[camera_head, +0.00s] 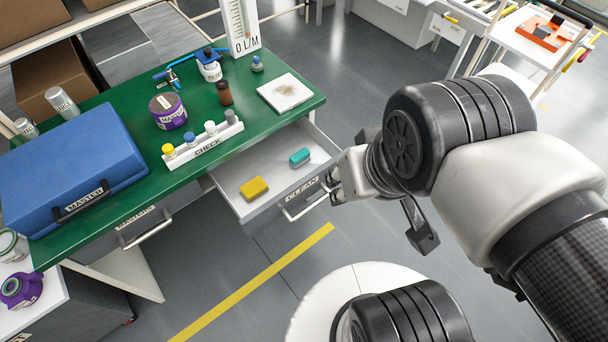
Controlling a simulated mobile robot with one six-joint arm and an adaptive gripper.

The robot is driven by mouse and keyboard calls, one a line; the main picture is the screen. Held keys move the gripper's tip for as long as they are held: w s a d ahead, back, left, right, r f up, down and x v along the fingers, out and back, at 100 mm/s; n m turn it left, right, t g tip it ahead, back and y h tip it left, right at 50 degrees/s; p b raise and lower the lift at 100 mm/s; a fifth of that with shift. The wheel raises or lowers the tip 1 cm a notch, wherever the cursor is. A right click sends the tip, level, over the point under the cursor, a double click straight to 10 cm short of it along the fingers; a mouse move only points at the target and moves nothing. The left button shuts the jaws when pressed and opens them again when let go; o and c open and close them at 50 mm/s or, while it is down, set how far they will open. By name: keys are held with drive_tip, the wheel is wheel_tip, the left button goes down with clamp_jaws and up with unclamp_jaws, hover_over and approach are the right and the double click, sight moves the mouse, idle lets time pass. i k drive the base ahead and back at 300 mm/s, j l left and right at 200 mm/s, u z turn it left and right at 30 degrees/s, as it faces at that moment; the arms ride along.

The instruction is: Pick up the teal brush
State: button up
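The teal brush (299,157) is a small block lying in the right part of the open drawer labelled CLEAN (232,187). A yellow block (254,188) lies to its left in the same drawer. My gripper (336,190) is just right of the drawer front, close to the right end of its handle. Its fingers are small here and partly hidden by the wrist, so I cannot tell whether they are open or whether they touch the handle. The brush is apart from my gripper.
The green bench (240,143) above the drawer holds a blue case (70,165), a CHECK rack (203,147), a purple tin (168,110), a brown bottle (224,92) and a white tile (285,93). The drawer handle (306,203) sticks out in front. Floor before it is clear.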

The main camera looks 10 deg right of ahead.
sight(301, 157)
drive_tip(key=i+l+u, duration=0.1)
drive_tip(key=i, duration=0.35)
drive_tip(key=i+l+u, duration=0.1)
drive_tip(key=i+l, duration=0.15)
drive_tip(key=i, duration=0.15)
